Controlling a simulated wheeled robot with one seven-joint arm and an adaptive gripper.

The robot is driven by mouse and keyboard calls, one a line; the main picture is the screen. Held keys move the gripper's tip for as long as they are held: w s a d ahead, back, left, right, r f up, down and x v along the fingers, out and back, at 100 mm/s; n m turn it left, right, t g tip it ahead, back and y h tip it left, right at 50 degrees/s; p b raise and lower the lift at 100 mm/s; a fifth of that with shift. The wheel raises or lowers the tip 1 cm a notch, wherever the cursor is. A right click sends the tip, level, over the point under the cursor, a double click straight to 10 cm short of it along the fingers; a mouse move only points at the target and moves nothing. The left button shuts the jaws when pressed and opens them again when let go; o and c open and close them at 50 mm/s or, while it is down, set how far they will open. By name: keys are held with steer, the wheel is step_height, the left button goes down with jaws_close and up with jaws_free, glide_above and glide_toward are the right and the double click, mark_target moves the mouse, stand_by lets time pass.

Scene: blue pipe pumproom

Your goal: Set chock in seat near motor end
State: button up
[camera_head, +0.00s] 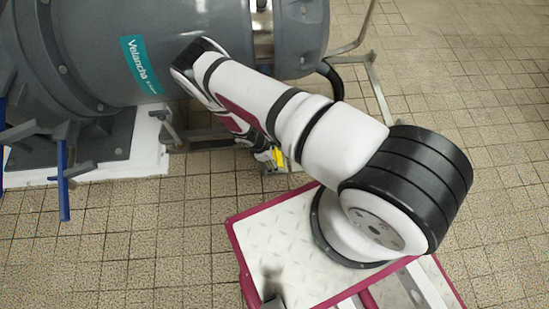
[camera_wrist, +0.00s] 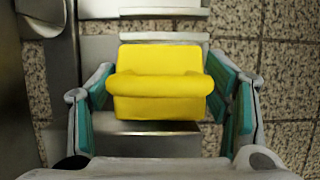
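The yellow chock (camera_wrist: 160,88) fills the middle of the wrist view, with a rounded bar across its near side. Pale metal strips and a grey metal block (camera_wrist: 158,143) lie just behind and below the chock. Whether the chock rests on them or hangs above cannot be told. In the head view, only a small yellow patch of the chock shows at my gripper (camera_head: 270,157), beside the large grey motor (camera_head: 180,45). My arm hides most of that area.
A metal stand frame (camera_head: 372,75) rises right of the motor. A blue-legged bracket (camera_head: 64,180) and a white plinth (camera_head: 150,150) stand at the left. A dark metal surface (camera_wrist: 30,80) borders the wrist view's left side. Tiled floor (camera_head: 470,90) is clear at the right.

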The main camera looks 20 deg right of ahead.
steer(key=shift+o, duration=0.2)
steer(key=v, duration=1.2)
